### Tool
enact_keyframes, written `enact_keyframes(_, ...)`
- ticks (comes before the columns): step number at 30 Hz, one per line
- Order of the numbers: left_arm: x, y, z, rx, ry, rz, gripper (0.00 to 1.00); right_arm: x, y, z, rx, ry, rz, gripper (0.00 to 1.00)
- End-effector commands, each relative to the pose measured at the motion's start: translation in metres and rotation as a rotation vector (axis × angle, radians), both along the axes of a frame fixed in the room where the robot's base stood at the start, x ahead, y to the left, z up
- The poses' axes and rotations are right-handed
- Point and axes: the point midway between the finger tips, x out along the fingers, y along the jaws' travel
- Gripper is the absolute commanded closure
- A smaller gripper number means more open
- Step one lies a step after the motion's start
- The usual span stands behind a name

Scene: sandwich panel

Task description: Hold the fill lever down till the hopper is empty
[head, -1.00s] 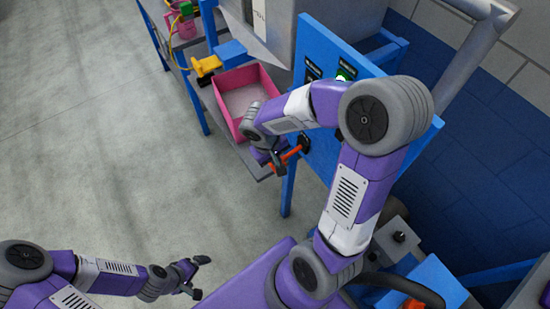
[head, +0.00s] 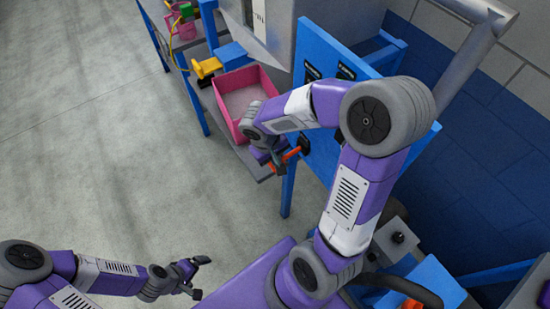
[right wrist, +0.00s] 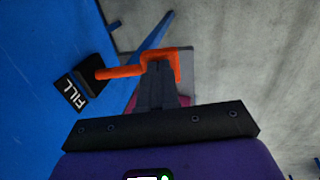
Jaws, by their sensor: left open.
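The orange fill lever (head: 294,154) stands out from the blue panel below the hopper. In the right wrist view the lever (right wrist: 120,71) runs from a black mount beside a FILL label (right wrist: 74,93). My right gripper (right wrist: 161,68) has its fingers together against the lever's outer end and overlaps it; no gap shows between them. In the head view my right arm partly hides this contact. The grey hopper (head: 280,42) has a pale window strip (head: 259,14). A pink bin (head: 256,79) with pale contents is below it. My left gripper (head: 203,277) is open and empty, low at the left.
The blue panel (head: 318,115) carries dark labels. A metal pipe (head: 470,60) rises at the right. Bare floor lies at the left.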

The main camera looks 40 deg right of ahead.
Motion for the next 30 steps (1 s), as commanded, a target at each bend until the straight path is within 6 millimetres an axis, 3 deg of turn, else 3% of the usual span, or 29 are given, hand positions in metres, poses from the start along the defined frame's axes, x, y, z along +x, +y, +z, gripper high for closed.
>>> enact_keyframes(16, 0.000, 0.000, 0.009, 0.000, 0.000, 0.000, 0.02, 0.000, 0.000, 0.013, -0.001, 0.001, 0.000, 1.00)
enact_keyframes(23, 0.000, 0.000, 0.037, 0.000, 0.000, 0.000, 0.02, 0.002, 0.005, 0.051, -0.001, -0.002, 0.005, 1.00)
enact_keyframes(30, 0.000, 0.000, 0.044, 0.000, 0.000, 0.000, 0.02, 0.002, 0.010, 0.104, 0.000, -0.005, 0.003, 1.00)
